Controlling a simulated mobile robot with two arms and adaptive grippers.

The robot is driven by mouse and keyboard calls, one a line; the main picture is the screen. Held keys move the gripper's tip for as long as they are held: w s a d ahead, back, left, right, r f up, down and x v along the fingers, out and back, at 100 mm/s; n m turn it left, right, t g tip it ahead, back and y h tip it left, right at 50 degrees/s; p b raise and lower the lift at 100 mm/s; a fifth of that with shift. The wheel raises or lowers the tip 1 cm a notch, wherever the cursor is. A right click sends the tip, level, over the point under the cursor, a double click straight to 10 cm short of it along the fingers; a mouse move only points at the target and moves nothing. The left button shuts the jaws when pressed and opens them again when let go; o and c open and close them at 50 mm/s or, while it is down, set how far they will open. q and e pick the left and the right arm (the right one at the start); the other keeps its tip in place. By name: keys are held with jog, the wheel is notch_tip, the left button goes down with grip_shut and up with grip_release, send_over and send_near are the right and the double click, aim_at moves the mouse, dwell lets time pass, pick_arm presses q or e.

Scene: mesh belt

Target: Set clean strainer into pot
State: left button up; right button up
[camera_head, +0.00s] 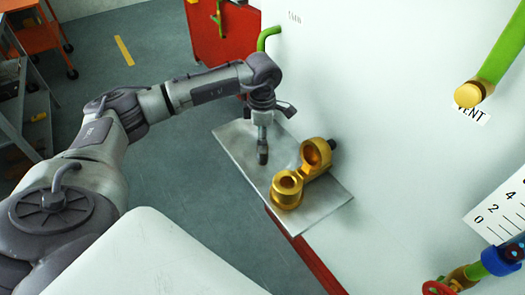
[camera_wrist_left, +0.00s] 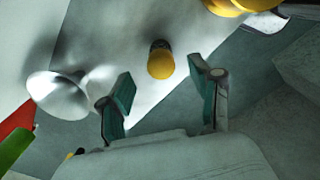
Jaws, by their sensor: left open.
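A brass body with two round open cups joined by a neck (camera_head: 287,189) sits on a metal shelf (camera_head: 238,130). Part of a brass piece (camera_wrist_left: 232,4) also shows at the top of the left wrist view. My left gripper (camera_head: 265,112) is over the shelf, left of the brass body, with its fingers spread. A small dark upright piece (camera_head: 263,153) shows below it. In the left wrist view, a short dark cylinder with a yellow end (camera_wrist_left: 160,63) appears between the open fingers (camera_wrist_left: 163,95), touching neither. I cannot tell whether these are the same thing, or which is the strainer.
A white wall (camera_head: 390,160) stands behind the shelf. Green pipes (camera_head: 502,48) project from it. A red cabinet (camera_head: 225,40) stands at the back, with an orange cart (camera_head: 35,38) at upper left. A shiny pale round shape (camera_wrist_left: 57,95) shows in the wrist view.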

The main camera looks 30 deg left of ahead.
aim_at(262, 160)
pick_arm(q)
jog(key=shift+f, duration=1.5)
jog(key=shift+r, duration=0.1)
grip_shut()
